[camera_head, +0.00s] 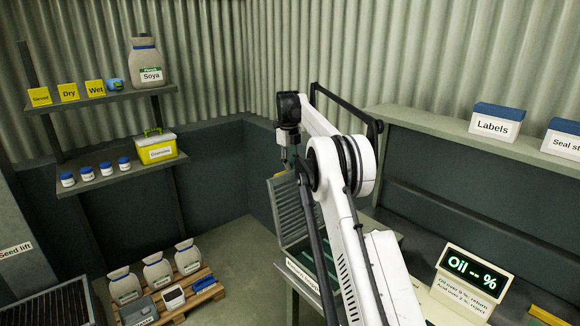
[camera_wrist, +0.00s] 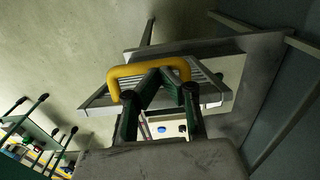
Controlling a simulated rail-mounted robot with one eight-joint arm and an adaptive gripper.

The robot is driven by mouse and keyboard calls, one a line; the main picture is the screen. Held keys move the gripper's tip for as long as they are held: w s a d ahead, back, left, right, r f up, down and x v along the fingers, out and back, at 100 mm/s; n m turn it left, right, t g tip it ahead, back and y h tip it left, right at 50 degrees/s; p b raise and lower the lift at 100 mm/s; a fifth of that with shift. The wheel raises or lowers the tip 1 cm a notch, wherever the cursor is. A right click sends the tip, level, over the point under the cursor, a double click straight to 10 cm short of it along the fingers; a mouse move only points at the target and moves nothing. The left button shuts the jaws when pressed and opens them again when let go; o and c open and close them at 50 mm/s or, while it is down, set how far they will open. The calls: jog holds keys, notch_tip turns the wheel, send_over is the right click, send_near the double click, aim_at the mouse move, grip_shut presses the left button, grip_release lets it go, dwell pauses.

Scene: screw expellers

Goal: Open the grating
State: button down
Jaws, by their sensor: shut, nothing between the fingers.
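The grating (camera_head: 288,212) is a grey slatted panel standing steeply tilted beside my arm in the head view, above a machine with a dark inside. In the wrist view the grating (camera_wrist: 205,88) carries a yellow loop handle (camera_wrist: 116,80). My gripper (camera_wrist: 166,76) has its dark green fingers drawn together at the tips, within the handle's outline. Whether they touch the handle I cannot tell. In the head view my gripper (camera_head: 284,160) hangs at the grating's top edge; my arm hides part of the grating and the machine.
A second dark grate (camera_head: 50,308) lies by the seed lift at lower left. Sacks (camera_head: 158,271) stand on a pallet (camera_head: 200,293). Shelves are at left. An oil display (camera_head: 470,273) stands on the right bench. Open floor (camera_head: 232,246) lies between the pallet and the machine.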

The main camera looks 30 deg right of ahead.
jog(key=shift+w+r, duration=0.1)
jog(key=shift+r, duration=3.6)
jog(key=shift+a, duration=0.1)
